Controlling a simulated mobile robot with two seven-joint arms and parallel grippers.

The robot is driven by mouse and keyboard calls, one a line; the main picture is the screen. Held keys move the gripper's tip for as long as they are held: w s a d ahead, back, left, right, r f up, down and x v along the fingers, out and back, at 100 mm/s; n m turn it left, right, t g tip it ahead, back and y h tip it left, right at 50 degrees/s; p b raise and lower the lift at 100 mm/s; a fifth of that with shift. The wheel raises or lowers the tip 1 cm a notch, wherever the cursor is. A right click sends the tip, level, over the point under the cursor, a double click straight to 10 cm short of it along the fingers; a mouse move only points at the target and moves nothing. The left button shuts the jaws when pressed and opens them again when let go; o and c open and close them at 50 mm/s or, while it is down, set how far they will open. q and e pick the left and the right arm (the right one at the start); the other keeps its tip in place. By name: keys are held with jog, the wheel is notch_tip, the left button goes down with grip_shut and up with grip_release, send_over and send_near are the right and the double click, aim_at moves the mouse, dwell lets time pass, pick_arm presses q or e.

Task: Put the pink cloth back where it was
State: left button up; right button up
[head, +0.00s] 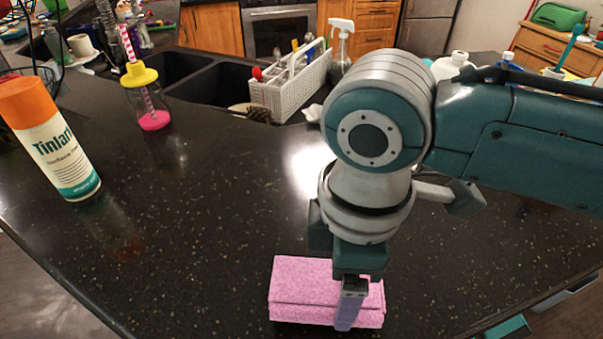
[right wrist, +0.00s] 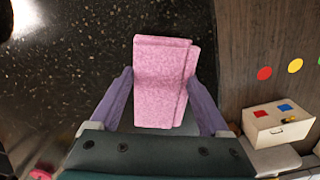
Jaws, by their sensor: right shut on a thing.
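The pink cloth (head: 300,290) is folded into a flat block over the black speckled counter (head: 220,230), near its front edge in the head view. My right gripper (head: 350,303) comes down from above and is shut on the cloth. In the right wrist view the cloth (right wrist: 163,75) lies between the two purple fingers of the right gripper (right wrist: 160,85). One finger shows on the near side of the cloth in the head view; the other is hidden. I cannot tell whether the cloth rests on the counter or is slightly above it. My left gripper is not in view.
An orange-capped Tinlari can (head: 55,145) and a yellow-lidded cup (head: 148,100) stand at the left. A double sink (head: 195,80), a white utensil basket (head: 290,90) and a spray bottle (head: 341,45) are behind. The counter's left middle is clear.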

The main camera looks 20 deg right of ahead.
notch_tip(320, 180, down, 2)
jog(key=shift+f, duration=0.1)
